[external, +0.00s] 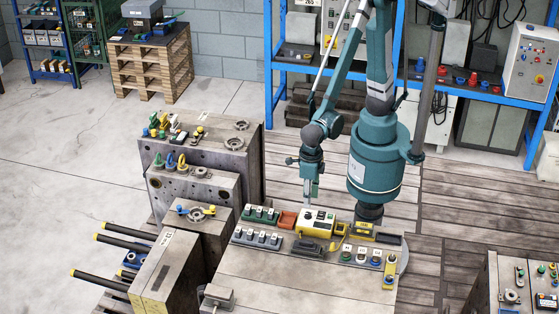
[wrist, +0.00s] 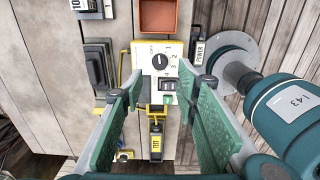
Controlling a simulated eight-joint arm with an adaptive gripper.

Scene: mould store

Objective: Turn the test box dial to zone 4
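The test box is a yellow box with a pale top, in the middle of the bench in the external view (external: 317,222). In the wrist view the test box (wrist: 144,72) shows a round black dial (wrist: 160,62) with the marks OFF, 1, 2, 3 and 4 around it. The dial's white line seems to point up and left, towards OFF, but it is small. My gripper (wrist: 161,84) is open, its green-padded fingers wide apart and empty. The dial lies beyond the fingertips, between them in the picture. In the external view my gripper (external: 309,188) hangs above the box, apart from it.
An orange tray (wrist: 158,16) adjoins the box's far side in the wrist view. A dark switch unit (wrist: 97,64) stands left, and a yellow-black unit (wrist: 155,140) lies below. A POWER label (wrist: 199,50) is on the right. Several green-based and grey-based switches line the bench's left.

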